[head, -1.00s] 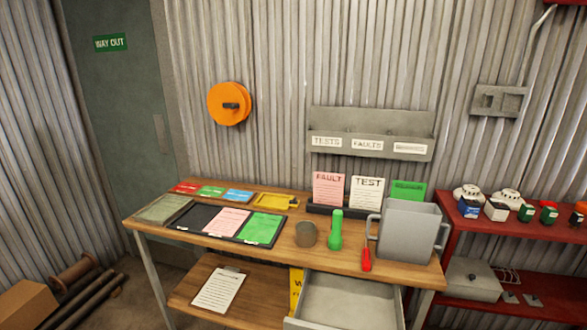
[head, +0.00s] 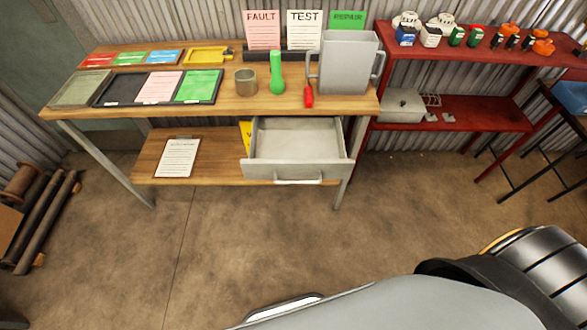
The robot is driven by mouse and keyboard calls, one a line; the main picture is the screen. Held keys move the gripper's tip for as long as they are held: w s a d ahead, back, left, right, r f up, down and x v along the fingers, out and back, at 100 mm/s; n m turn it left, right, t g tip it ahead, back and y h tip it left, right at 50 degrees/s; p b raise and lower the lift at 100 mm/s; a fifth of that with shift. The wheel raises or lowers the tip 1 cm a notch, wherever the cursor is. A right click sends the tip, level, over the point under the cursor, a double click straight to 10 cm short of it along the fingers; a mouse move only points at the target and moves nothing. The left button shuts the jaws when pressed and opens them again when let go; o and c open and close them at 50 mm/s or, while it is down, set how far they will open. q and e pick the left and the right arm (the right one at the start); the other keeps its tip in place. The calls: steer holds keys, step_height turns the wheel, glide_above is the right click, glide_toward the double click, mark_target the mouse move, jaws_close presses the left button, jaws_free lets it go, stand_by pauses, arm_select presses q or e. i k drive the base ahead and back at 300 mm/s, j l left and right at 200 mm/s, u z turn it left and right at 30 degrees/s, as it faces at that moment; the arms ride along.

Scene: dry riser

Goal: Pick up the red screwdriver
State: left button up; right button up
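The red screwdriver (head: 308,97) stands out near the front edge of the wooden workbench (head: 232,103), just left of the grey two-handled container (head: 347,64). Its red handle points towards me; its thin shaft is hard to make out. A green torch (head: 276,74) stands to its left. Neither of my grippers shows in the head view. A part of my own body fills the lower right, well away from the bench.
A grey drawer (head: 297,146) hangs open below the screwdriver and juts out over the floor. A small tin (head: 245,82) and a paper tray (head: 208,85) lie further left. A red shelf unit (head: 455,80) stands right. The brown floor (head: 240,235) before the bench is clear.

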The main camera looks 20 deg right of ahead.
mark_target(307, 93)
steer(key=i+j+z, duration=0.4)
steer(key=i+j, duration=0.15)
steer(key=j, duration=0.2)
steer(key=i+j+z, duration=0.15)
steer(key=j, duration=0.25)
steer(key=i+j+z, duration=0.2)
steer(key=j, duration=0.25)
steer(key=i, duration=0.1)
